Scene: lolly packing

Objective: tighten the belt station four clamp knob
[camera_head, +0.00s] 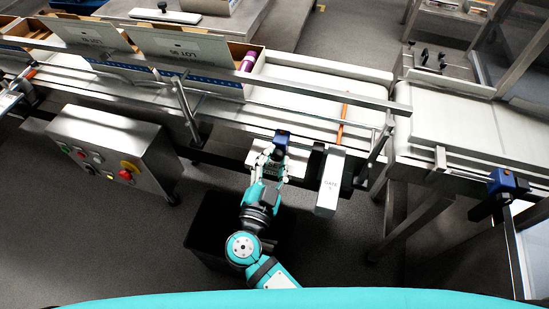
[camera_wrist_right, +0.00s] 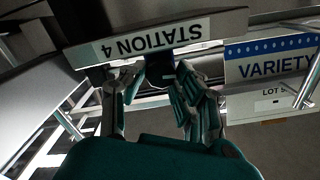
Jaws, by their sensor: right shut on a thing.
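The dark blue clamp knob (camera_head: 281,138) sits on the near side of the conveyor, at the front of the station plate. In the right wrist view the knob (camera_wrist_right: 159,70) is dark and partly hidden, between the fingers below the "STATION 4" label (camera_wrist_right: 153,38), which reads upside down. My right gripper (camera_head: 275,156) reaches up from below and is shut on the knob; its fingers (camera_wrist_right: 155,75) lie on both sides of it. My left gripper is not in view.
A grey gate box (camera_head: 329,183) stands just right of the gripper. A control box (camera_head: 113,150) with buttons is at left. Cartons (camera_head: 192,50) sit on the belt (camera_head: 318,82) behind rails. Another blue knob (camera_head: 502,180) is at far right. A dark bin (camera_head: 207,232) lies below my arm.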

